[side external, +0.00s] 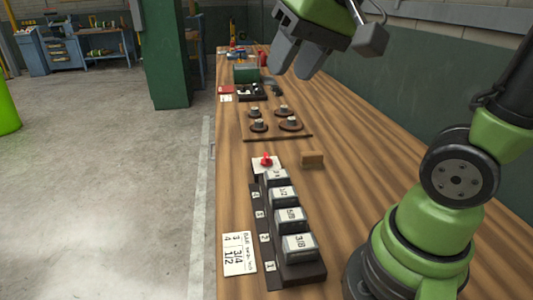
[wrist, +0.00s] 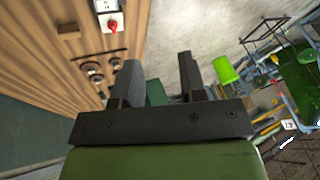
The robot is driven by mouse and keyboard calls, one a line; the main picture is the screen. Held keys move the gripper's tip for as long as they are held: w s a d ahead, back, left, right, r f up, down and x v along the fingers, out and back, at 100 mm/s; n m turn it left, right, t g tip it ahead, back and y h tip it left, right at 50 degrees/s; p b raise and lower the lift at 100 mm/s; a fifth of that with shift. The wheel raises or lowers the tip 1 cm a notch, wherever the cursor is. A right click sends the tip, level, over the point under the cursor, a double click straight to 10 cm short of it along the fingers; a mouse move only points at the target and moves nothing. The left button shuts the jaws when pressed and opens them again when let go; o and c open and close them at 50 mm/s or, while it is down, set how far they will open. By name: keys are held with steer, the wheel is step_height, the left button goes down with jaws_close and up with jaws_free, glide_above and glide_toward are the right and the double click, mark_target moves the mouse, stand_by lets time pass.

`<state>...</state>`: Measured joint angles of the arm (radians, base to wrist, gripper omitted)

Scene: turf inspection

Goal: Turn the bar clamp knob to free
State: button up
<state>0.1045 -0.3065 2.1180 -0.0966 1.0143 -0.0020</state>
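A small red knob (side external: 266,160) sits on a white plate at the far end of the dark rack, presumably the bar clamp knob. It also shows in the wrist view as a red knob (wrist: 112,27) on a white plate, near the top. Its markings are too small to read, so I cannot tell its setting. My gripper (side external: 297,60) is raised above the bench, well clear of the knob. In the wrist view its two dark fingers (wrist: 160,80) stand apart with nothing between them.
The dark rack (side external: 268,247) holds several labelled grey blocks. A small wooden block (side external: 312,158) is right of the knob. A wooden board (side external: 262,136) with round knobbed discs lies beyond. The bench right of the rack is clear.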

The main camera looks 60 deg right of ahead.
steer(key=w+d+f+m+g, duration=0.1)
steer(key=w+d+f, duration=0.1)
steer(key=w+d, duration=0.3)
steer(key=m+g+h, duration=0.1)
steer(key=m+g, duration=0.2)
steer(key=g, duration=0.2)
glide_above(266, 155)
step_height(266, 155, down, 18)
steer(key=shift+f, duration=0.1)
step_height(266, 155, down, 9)
steer(key=shift+r, duration=0.1)
jaws_close()
